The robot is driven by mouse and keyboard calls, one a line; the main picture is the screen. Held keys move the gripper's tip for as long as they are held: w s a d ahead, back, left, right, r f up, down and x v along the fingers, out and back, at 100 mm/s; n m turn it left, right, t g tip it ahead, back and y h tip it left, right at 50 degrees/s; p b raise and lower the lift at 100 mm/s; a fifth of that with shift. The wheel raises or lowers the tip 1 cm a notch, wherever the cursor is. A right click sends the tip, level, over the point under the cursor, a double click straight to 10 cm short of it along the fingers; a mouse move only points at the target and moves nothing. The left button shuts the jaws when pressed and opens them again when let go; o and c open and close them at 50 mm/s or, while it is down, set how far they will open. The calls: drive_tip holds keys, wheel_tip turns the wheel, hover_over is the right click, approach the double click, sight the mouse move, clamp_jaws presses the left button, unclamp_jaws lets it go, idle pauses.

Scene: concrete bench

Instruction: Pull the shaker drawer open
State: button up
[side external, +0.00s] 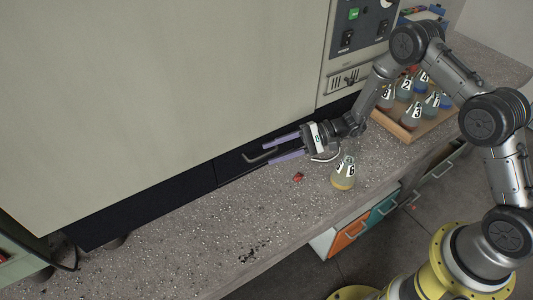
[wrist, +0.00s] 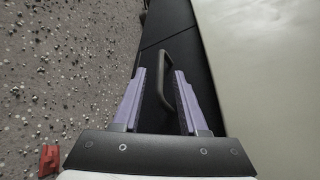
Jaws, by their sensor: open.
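The shaker (side external: 170,90) is a large beige cabinet with a dark drawer front (side external: 150,198) along its base. A dark bar handle (side external: 262,158) sticks out from the drawer front, which looks closed. My gripper (side external: 267,153) is open, its two purple fingers pointing at the handle from the right. In the wrist view the handle (wrist: 166,75) shows between the fingers of my gripper (wrist: 160,72), with a gap on both sides. I cannot tell how deep the handle sits between them. The drawer front (wrist: 170,35) also shows behind it.
A flask with yellow liquid (side external: 344,174) stands on the speckled bench (side external: 215,235) near my gripper. A small red object (side external: 298,177) lies nearby. A wooden tray (side external: 412,136) of numbered flasks is at right. The bench before the drawer is mostly clear.

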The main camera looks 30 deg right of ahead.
drive_tip(key=shift+x, duration=1.4)
drive_tip(key=shift+c, duration=0.2)
clamp_jaws()
